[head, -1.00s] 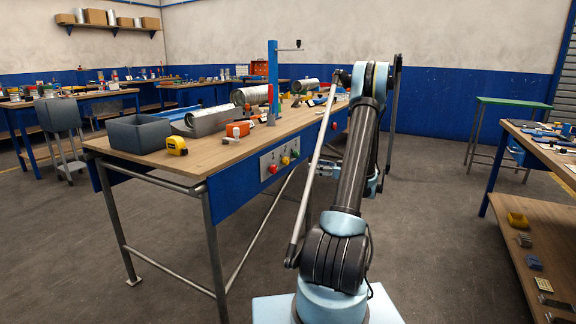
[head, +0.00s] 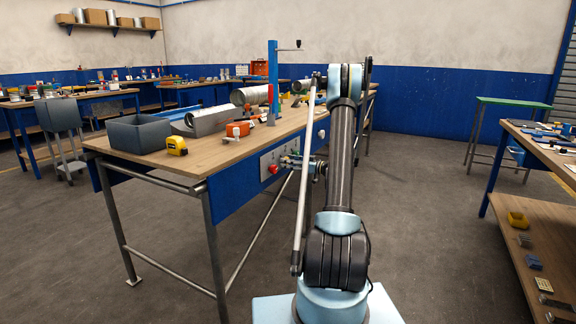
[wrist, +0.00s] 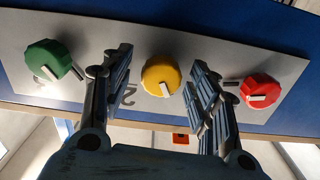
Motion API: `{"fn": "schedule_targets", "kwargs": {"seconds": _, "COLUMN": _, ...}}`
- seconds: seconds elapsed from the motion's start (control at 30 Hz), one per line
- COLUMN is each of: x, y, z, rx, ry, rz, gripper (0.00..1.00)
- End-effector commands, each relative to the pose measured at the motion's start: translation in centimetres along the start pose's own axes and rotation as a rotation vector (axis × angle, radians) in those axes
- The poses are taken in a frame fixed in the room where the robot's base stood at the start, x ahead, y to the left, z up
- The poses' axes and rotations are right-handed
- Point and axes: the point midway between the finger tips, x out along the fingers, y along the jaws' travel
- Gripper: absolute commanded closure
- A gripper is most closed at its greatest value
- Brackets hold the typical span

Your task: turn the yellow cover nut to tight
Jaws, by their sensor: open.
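The yellow cover nut (wrist: 161,75) is in the middle of the wrist view, on a light grey plate (wrist: 205,58). Its white mark sits at its lower edge. My gripper (wrist: 160,62) is open, with one finger on either side of the yellow nut and gaps between. I cannot tell how far the fingertips are from the plate. In the head view my gripper (head: 290,161) is at the bench's front panel and hides the yellow nut.
A green nut (wrist: 47,60) lies left of my fingers and a red nut (wrist: 260,90) right of them in the wrist view. The red nut also shows in the head view (head: 272,169). The wooden bench top (head: 215,150) carries a grey bin (head: 137,134) and tools.

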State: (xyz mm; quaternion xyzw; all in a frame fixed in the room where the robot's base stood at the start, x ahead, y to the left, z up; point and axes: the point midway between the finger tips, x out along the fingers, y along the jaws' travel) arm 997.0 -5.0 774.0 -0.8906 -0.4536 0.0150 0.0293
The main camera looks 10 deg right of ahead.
Motion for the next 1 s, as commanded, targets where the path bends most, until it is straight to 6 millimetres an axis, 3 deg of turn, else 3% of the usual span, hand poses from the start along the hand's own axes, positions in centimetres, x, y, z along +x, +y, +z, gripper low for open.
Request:
{"fn": "schedule_targets", "kwargs": {"seconds": 0.3, "x": 0.18, "y": 0.01, "z": -0.01, "rx": 0.000, "ry": 0.000, "rz": 0.000, "gripper": 0.48}}
{"fn": "schedule_targets", "kwargs": {"seconds": 0.5, "x": 0.17, "y": 0.03, "z": -0.01, "rx": 0.000, "ry": 0.000, "rz": 0.001, "gripper": 0.90}}
{"fn": "schedule_targets", "kwargs": {"seconds": 1.0, "x": 0.36, "y": 0.07, "z": 0.00, "rx": 0.094, "ry": 0.000, "rz": 0.001, "gripper": 0.90}}
